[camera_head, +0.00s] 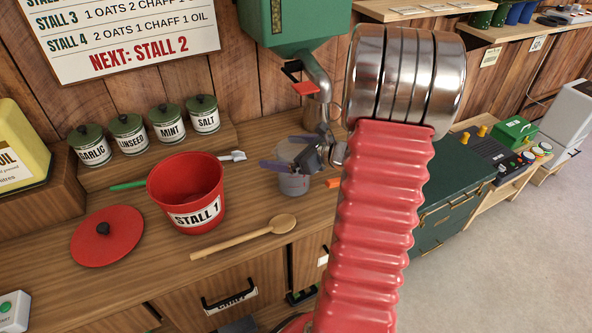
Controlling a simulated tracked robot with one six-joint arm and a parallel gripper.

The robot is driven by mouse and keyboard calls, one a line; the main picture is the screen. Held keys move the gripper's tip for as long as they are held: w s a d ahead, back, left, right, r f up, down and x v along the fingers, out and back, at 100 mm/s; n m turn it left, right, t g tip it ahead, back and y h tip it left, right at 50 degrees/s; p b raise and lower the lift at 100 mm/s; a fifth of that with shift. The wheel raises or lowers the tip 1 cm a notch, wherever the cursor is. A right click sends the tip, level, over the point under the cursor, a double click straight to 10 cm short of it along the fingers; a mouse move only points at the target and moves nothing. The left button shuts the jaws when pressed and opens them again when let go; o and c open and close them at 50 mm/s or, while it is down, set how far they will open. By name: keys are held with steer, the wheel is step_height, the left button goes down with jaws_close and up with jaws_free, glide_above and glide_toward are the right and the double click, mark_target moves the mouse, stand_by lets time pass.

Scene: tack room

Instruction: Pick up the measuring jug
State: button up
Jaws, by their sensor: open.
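A grey cylindrical vessel, apparently the measuring jug (294,186), stands on the wooden counter (130,258) below the green hopper. My gripper (284,164) is open at the vessel's upper part, its dark fingers overlapping it in the picture. I cannot tell whether they touch it or only hang in front. The gripper hides part of the vessel's side and rim. A small orange piece (332,182) shows to its right, partly behind my red arm; I cannot tell whether it is the handle.
A red bucket marked Stall 1 (187,192), a red lid (107,238) and a wooden spoon (243,237) lie to the left. Several green-lidded tins (158,124) line the back. The green hopper's spout (318,76) hangs above the vessel. The front counter is mostly clear.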

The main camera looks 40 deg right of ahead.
stand_by(0.5)
steer(key=c, duration=1.5)
